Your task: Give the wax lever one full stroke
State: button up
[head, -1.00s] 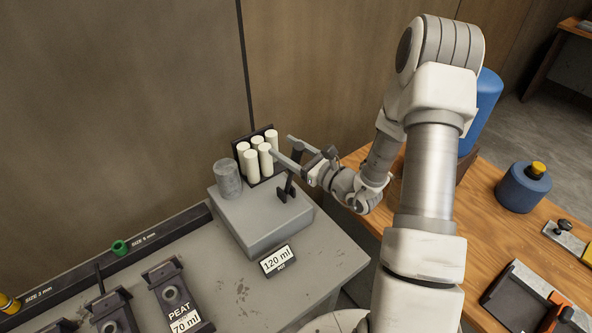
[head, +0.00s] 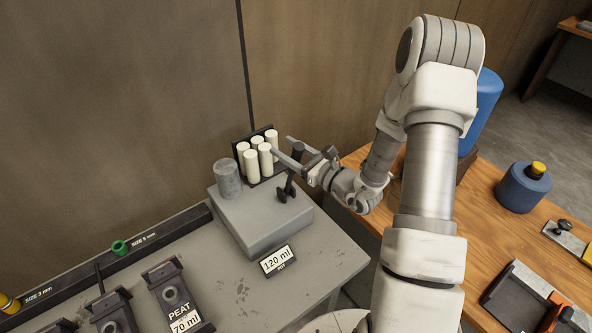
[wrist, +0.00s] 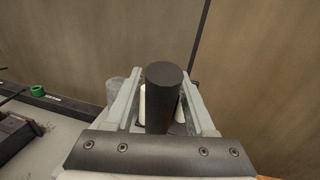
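The lever (head: 288,184), which I take for the wax lever, is black and stands on top of a grey box (head: 262,226), leaning a little to the right. Its thick black handle also shows in the wrist view (wrist: 163,95), upright between my fingers. My gripper (head: 282,146) reaches in from the right, with one finger on each side of the handle. In the wrist view the gripper (wrist: 163,98) is open, with gaps visible between the handle and both fingers. The lever's foot is hidden in the wrist view.
A "120 ml POT" sign (head: 277,261) is at the box's front. A "PEAT 70 ml" unit (head: 172,293) stands front left. A wall is behind.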

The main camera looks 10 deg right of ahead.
jog(key=shift+r, duration=0.1)
jog(key=shift+s+r+p, duration=0.1)
jog(key=shift+r+p, duration=0.55)
jog(key=shift+r, duration=0.25)
grip_shut()
dwell(0.4)
